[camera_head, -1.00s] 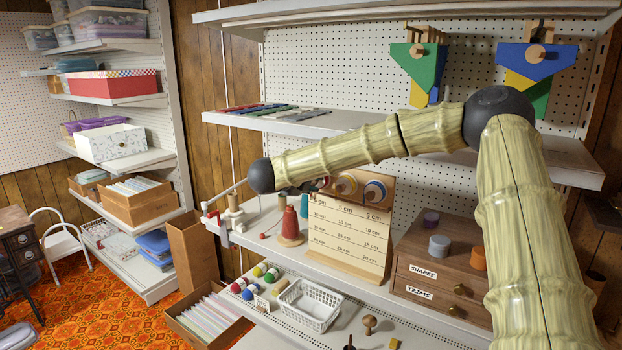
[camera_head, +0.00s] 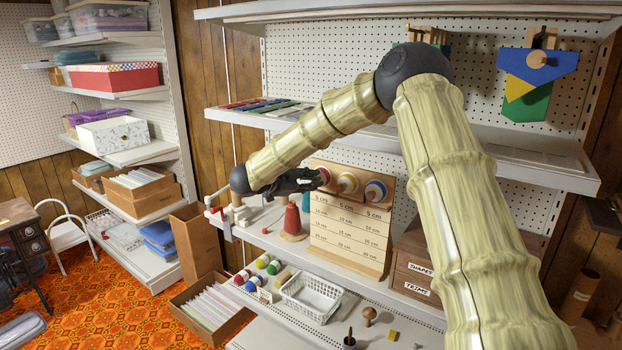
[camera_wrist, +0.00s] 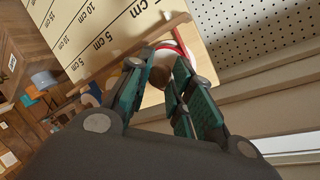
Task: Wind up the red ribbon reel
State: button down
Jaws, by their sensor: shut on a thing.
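The wooden measuring board (camera_head: 347,238), marked in cm, stands on the shelf with reels along its top. The red ribbon reel (camera_wrist: 188,50) shows in the wrist view as a red-and-white rim around a wooden knob (camera_wrist: 161,77). In the head view this leftmost reel (camera_head: 325,175) is partly covered by my gripper (camera_head: 317,180). The wrist view shows my gripper's two green-padded fingers (camera_wrist: 160,82) closed on the knob from both sides. The yellow reel (camera_head: 348,183) and the blue reel (camera_head: 375,191) sit to the right.
A red thread cone (camera_head: 292,220) stands left of the board, close under my gripper. A white clamp-like stand (camera_head: 222,218) is at the shelf's left end. A drawer cabinet (camera_head: 410,270) is to the right. A white basket (camera_head: 311,297) sits below.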

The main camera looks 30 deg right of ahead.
jog(key=shift+a+f+n+g+h, duration=0.15)
jog(key=shift+n+g+h, duration=0.3)
jog(key=shift+n, duration=0.35)
jog(key=c, duration=1.6)
grip_release()
jog(key=shift+f, duration=0.1)
jog(key=shift+o, duration=0.2)
jog(key=shift+w, duration=0.1)
jog(key=v, duration=1.2)
jog(key=shift+f, duration=0.1)
